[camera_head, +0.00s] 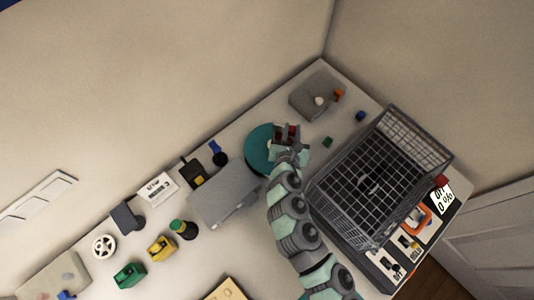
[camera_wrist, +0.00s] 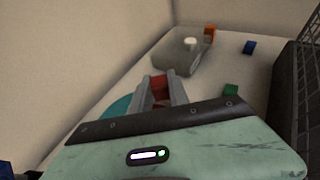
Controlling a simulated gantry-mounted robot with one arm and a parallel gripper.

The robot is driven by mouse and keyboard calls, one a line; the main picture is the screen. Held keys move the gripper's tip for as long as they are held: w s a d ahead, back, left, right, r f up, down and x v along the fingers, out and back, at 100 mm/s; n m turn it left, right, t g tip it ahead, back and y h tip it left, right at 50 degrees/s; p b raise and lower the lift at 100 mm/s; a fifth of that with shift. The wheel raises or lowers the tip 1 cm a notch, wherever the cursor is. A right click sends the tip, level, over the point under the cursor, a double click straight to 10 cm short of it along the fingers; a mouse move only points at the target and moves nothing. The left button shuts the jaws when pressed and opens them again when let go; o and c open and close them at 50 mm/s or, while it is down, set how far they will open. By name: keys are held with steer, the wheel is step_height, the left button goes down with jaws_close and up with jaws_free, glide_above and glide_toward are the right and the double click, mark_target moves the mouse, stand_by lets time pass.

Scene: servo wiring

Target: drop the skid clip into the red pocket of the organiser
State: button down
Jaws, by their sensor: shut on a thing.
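My gripper (camera_wrist: 160,92) is shut on a small dark red piece (camera_wrist: 159,83), taken to be the skid clip; its shape is mostly hidden by the fingers. In the head view my gripper (camera_head: 287,138) is at the right edge of a teal round disc (camera_head: 257,145), above the table. The disc also shows left of the fingers in the wrist view (camera_wrist: 112,110). I cannot make out for sure which thing is the organiser or its red pocket. A tray with white cards and an orange piece (camera_head: 427,213) lies at the lower right, partly hidden by a basket.
A tall dark wire basket (camera_head: 345,160) stands right of my arm. A grey block (camera_head: 308,92) with white and orange pieces is at the back corner. Small green (camera_head: 327,142) and blue (camera_head: 360,116) blocks lie nearby. A grey box (camera_head: 222,197) and several parts are left.

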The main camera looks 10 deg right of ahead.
steer(key=shift+f, duration=0.1)
steer(key=c, duration=1.2)
jaws_free()
steer(key=p+v, duration=0.1)
steer(key=v, duration=0.9)
steer(key=shift+s+a+r, duration=0.15)
steer(key=shift+s+r, duration=0.05)
steer(key=shift+s, duration=0.1)
